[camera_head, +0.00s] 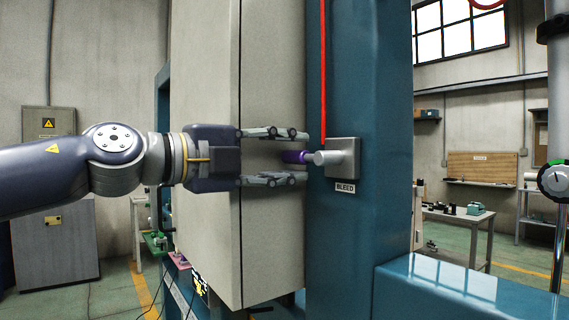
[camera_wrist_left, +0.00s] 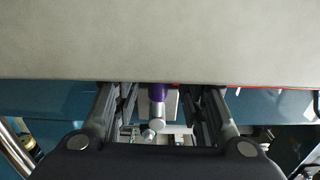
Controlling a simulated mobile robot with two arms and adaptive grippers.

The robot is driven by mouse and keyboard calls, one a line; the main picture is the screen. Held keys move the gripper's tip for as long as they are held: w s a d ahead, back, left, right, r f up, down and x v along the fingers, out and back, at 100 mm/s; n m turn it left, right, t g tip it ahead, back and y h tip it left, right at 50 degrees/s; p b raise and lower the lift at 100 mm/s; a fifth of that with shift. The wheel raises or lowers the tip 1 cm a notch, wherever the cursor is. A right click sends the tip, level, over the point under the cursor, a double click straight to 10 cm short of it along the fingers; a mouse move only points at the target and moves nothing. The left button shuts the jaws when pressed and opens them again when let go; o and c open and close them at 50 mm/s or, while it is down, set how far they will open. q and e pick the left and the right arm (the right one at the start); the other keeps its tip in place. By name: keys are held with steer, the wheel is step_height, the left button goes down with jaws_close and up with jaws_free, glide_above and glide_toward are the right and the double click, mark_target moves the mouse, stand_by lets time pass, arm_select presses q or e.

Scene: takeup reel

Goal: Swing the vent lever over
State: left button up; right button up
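The vent lever (camera_head: 296,156) has a purple grip and a metal hub on a square grey plate (camera_head: 343,158) labelled BLEED, fixed to a teal column. Its grip points left in the head view. My left gripper (camera_head: 302,157) comes in from the left with its fingers apart, one above and one below the purple grip. In the left wrist view, the purple grip (camera_wrist_left: 158,91) shows between the two open fingers, with a gap on each side. My right gripper is not in view.
A large beige cabinet panel (camera_head: 272,250) stands just behind my left gripper, close to its fingers. A red line (camera_head: 323,70) runs down the teal column (camera_head: 375,120) to the plate. A teal ledge (camera_head: 450,290) juts out at the lower right.

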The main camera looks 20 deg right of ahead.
arm_select(q)
steer(key=shift+s+a, duration=0.15)
steer(key=shift+a, duration=0.4)
steer(key=shift+b+v, duration=0.65)
steer(key=shift+v, duration=1.7)
steer(key=shift+s+a, duration=0.1)
steer(key=shift+a, duration=0.05)
steer(key=shift+a, duration=0.1)
